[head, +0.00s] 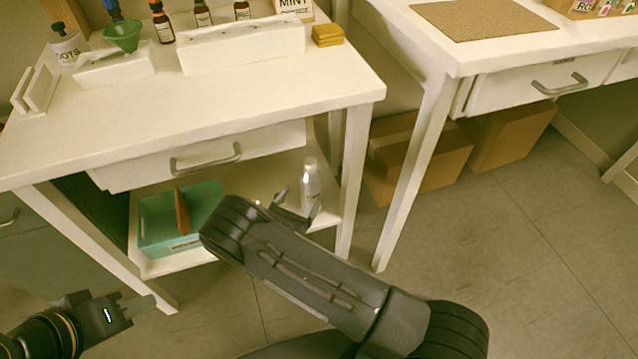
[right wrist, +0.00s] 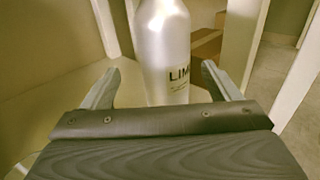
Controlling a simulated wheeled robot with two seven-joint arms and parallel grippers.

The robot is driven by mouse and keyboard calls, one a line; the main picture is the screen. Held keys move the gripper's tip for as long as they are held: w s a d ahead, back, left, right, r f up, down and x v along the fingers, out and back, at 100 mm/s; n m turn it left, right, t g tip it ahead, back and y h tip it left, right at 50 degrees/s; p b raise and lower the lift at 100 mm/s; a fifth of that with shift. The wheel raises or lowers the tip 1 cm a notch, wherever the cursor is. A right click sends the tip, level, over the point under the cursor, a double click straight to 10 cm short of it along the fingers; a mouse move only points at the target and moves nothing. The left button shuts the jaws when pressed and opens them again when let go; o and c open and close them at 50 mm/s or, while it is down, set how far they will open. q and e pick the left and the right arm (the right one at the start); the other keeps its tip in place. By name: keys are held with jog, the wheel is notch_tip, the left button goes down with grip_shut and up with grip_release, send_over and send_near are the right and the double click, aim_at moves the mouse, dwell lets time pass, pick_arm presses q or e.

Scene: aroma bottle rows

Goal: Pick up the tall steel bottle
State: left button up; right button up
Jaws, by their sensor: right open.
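The tall steel bottle (head: 310,180) stands upright on the lower shelf (head: 262,178) of the left table, near its right end. In the right wrist view the bottle (right wrist: 165,50) is silver with dark lettering that begins "LIM", and its top is cut off. My right gripper (head: 297,204) is open at the shelf, close to the bottle. In the right wrist view its two fingers (right wrist: 157,85) are spread to either side of the bottle's lower body, with gaps on both sides. My left gripper (head: 142,305) is at the lower left over the floor; its jaws are unclear.
A teal bin (head: 150,222) with a brown item stands left of the bottle on the shelf. A drawer (head: 205,160) hangs above it. A table leg (head: 353,185) stands right of the bottle. Cardboard boxes (head: 415,165) lie farther right. Small bottles (head: 162,22) stand on the tabletop.

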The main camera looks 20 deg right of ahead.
aim_at(314, 181)
jog(key=b+x, duration=0.1)
jog(key=x, duration=0.2)
jog(key=b+x, duration=0.1)
jog(key=x, duration=0.3)
jog(key=shift+d+r, duration=0.15)
jog(key=shift+d, duration=0.3)
jog(key=c, duration=1.5)
